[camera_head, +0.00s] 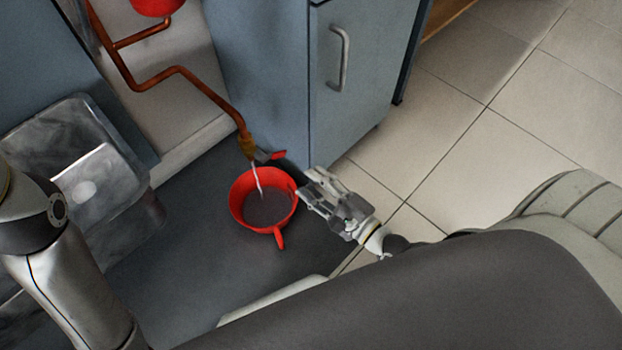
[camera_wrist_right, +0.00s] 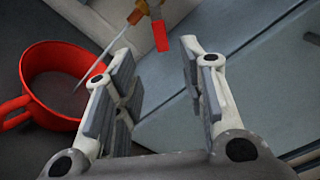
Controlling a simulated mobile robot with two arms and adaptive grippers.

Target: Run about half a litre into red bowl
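The red bowl (camera_head: 244,184) stands on the dark floor under the tap, with handles on its sides; dark liquid shows inside. It also shows at the left of the right wrist view (camera_wrist_right: 55,54). The brass tap (camera_head: 247,147) ends the copper pipe and has a red lever (camera_head: 277,155). A thin pale stream (camera_head: 258,178) runs from it into the bowl. My right gripper (camera_head: 308,190) is open and empty, just right of the bowl. In the right wrist view the lever (camera_wrist_right: 160,36) lies beyond and between the open fingers. My left gripper is out of view.
A blue-grey cabinet (camera_head: 360,75) stands behind my right gripper. A metal sink (camera_head: 75,150) is at the left, near my left arm. The copper pipe (camera_head: 180,72) bends along the wall. Pale floor tiles (camera_head: 500,150) at the right are clear.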

